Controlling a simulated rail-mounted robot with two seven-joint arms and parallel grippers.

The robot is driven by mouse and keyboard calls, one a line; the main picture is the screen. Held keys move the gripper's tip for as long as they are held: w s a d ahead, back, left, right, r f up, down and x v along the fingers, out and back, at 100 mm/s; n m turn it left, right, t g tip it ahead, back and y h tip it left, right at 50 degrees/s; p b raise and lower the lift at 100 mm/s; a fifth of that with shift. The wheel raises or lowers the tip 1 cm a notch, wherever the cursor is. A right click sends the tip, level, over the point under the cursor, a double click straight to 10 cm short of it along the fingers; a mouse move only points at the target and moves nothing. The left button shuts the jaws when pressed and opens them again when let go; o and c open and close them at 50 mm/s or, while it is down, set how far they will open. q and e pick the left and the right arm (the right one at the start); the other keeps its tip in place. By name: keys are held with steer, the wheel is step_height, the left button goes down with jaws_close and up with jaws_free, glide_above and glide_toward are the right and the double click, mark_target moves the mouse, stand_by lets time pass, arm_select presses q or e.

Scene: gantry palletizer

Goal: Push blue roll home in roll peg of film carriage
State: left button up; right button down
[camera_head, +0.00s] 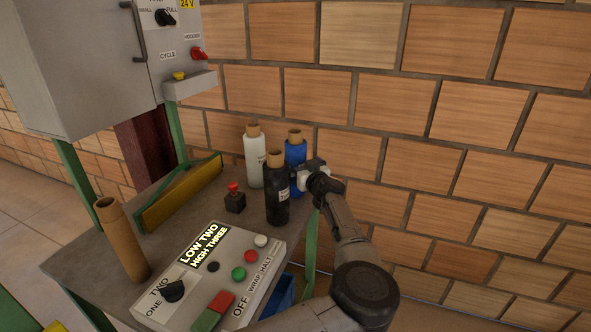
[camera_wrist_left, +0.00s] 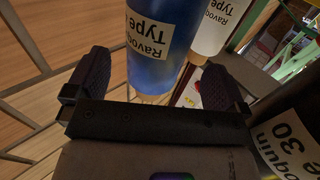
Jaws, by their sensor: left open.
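The blue roll (camera_head: 296,152) with a brown core stands upright at the back right of the grey table, behind a black roll (camera_head: 277,200). My left gripper (camera_head: 313,172) is at the blue roll's right side, its arm coming up from the lower right. In the left wrist view the blue roll (camera_wrist_left: 160,55), with a white label, shows between the two dark, spread fingers of the gripper (camera_wrist_left: 158,85). I cannot tell whether they touch it. The film carriage and roll peg cannot be made out; the roll's foot is hidden in the head view. My right gripper is not in view.
A white roll (camera_head: 255,165) stands left of the blue one. A cardboard tube (camera_head: 122,242) leans at the table's left. A red stop button (camera_head: 234,196), a yellow bar (camera_head: 182,199) and a control panel (camera_head: 215,272) occupy the table (camera_head: 80,258). A brick wall (camera_head: 450,120) stands behind.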

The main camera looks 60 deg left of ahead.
arm_select(q)
steer(key=shift+w+a+f+b, duration=0.15)
steer(key=shift+a+f+b, duration=0.05)
steer(key=shift+a+b, duration=0.4)
steer(key=a+b, duration=0.2)
steer(key=a, duration=0.1)
steer(key=shift+w+a, duration=0.1)
steer(key=shift+w, duration=0.2)
steer(key=shift+w+a+r, duration=0.1)
steer(key=shift+a+r, duration=0.05)
steer(key=shift+a, duration=0.5)
steer(key=shift+d, duration=0.1)
steer(key=shift+c, duration=0.5)
steer(key=shift+c, duration=0.6)
steer(key=shift+r, duration=0.1)
steer(key=c, duration=1.1)
